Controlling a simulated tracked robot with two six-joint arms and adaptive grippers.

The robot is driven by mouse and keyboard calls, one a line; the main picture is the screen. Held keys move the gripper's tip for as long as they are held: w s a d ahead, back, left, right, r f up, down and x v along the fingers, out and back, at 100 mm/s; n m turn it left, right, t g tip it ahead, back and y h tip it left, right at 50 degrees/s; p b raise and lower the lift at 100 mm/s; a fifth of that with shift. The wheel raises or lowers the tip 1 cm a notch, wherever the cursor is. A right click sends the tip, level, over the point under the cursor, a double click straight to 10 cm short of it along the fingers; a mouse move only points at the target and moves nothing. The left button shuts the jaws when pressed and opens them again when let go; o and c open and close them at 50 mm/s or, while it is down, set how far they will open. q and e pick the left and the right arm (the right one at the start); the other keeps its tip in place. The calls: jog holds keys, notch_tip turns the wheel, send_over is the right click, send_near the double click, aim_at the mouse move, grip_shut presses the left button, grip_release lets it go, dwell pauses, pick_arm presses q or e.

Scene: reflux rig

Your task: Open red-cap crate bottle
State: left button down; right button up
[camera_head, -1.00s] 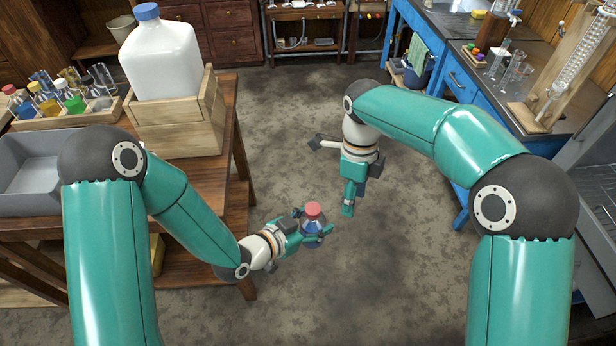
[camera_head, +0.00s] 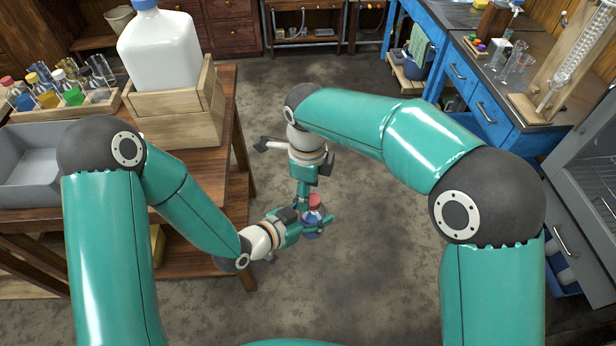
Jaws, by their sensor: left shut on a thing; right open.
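A small bottle (camera_head: 313,230) with bluish contents and a red cap (camera_head: 316,201) stands roughly upright in the air, clear of the table. My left gripper (camera_head: 308,226) is shut on the bottle's body from the left. My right gripper (camera_head: 309,196) points down from above at the red cap. It is open, with one finger visible at the left side of the cap. The other finger is mostly hidden, and I cannot tell whether the fingers touch the cap.
A wooden tray of several bottles (camera_head: 62,112), a grey bin (camera_head: 35,165) and a large blue-capped jug in a wooden crate (camera_head: 178,122) stand on the left table. A blue bench (camera_head: 470,90) is at the right. The floor between is clear.

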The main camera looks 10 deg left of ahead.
jog(key=shift+f, duration=0.65)
